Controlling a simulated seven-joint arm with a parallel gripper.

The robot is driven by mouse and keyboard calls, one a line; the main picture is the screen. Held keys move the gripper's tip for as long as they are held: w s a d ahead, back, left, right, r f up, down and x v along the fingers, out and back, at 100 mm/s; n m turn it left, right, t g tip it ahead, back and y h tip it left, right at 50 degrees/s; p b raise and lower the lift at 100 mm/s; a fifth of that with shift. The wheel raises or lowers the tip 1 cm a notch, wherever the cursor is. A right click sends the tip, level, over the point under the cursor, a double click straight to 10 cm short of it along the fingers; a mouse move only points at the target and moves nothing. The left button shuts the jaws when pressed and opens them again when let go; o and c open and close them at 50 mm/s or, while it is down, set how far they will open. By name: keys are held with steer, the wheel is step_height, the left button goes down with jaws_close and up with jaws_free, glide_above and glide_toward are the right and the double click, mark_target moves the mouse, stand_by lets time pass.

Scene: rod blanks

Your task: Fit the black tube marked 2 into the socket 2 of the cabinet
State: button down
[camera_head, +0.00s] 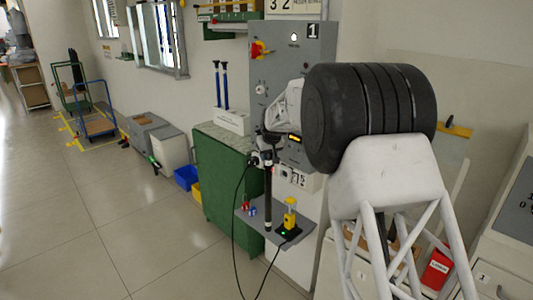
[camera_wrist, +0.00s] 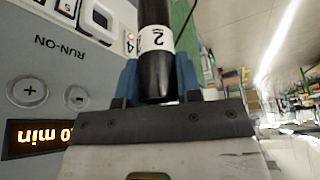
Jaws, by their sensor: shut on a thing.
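My gripper (camera_head: 267,152) is shut on a black tube (camera_head: 268,200), which hangs upright below it in front of the cabinet (camera_head: 317,75). In the wrist view the tube (camera_wrist: 155,85) sits between the two blue fingers of my gripper (camera_wrist: 158,72), and its white band reads 2. The grey cabinet (camera_wrist: 38,68) is close on the left there, with plus and minus buttons and a lit orange display. The tube's far end is cut off in the wrist view. I cannot make out socket 2 in either view.
A grey shelf (camera_head: 306,233) below the tube bears a yellow device (camera_head: 290,214) with a black cable and small red and blue pieces. A white holder (camera_head: 228,121) with two blue rods stands on the green cupboard (camera_head: 222,180). My arm covers much of the right side.

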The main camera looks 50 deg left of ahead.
steer(key=s+d+r, duration=0.1)
steer(key=s+d, duration=0.5)
steer(key=d, duration=0.2)
steer(key=shift+s+d, duration=0.15)
steer(key=shift+d, duration=0.2)
stand_by(0.9)
